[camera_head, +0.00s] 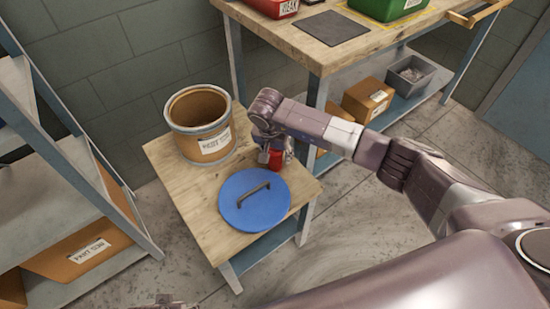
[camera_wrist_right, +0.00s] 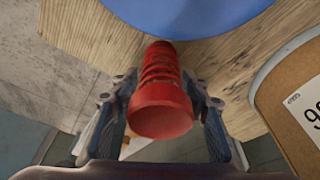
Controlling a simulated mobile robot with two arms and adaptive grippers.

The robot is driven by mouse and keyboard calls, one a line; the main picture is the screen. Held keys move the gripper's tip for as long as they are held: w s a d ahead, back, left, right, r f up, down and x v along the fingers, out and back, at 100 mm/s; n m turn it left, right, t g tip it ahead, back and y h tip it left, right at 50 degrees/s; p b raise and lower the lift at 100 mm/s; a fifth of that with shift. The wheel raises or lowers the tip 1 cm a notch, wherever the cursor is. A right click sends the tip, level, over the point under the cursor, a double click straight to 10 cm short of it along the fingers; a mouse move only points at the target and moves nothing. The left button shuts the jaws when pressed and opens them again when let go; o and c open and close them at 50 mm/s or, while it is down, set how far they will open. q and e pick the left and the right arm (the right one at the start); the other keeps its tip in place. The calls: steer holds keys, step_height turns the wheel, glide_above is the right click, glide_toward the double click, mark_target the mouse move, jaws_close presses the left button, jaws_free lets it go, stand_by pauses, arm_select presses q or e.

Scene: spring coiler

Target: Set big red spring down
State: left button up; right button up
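The big red spring (camera_wrist_right: 162,95) is between the two fingers of my right gripper (camera_wrist_right: 162,78) in the right wrist view. The fingers lie close along both its sides and look shut on it. In the head view the red spring (camera_head: 276,158) shows below my right gripper (camera_head: 269,157), over the back right part of the small wooden table (camera_head: 190,215). I cannot tell whether its end touches the tabletop. Only a small part of what looks like my left gripper (camera_head: 165,302) shows at the bottom edge, and its fingers are not clear.
A blue lid (camera_head: 240,212) with a handle lies just in front of the spring. An open brown drum (camera_head: 200,135) stands to the left. A workbench (camera_head: 320,55) with a red bin and a green bin is behind. A shelf rack (camera_head: 75,190) stands at left.

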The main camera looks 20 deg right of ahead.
jaws_close()
steer(key=shift+r, duration=0.1)
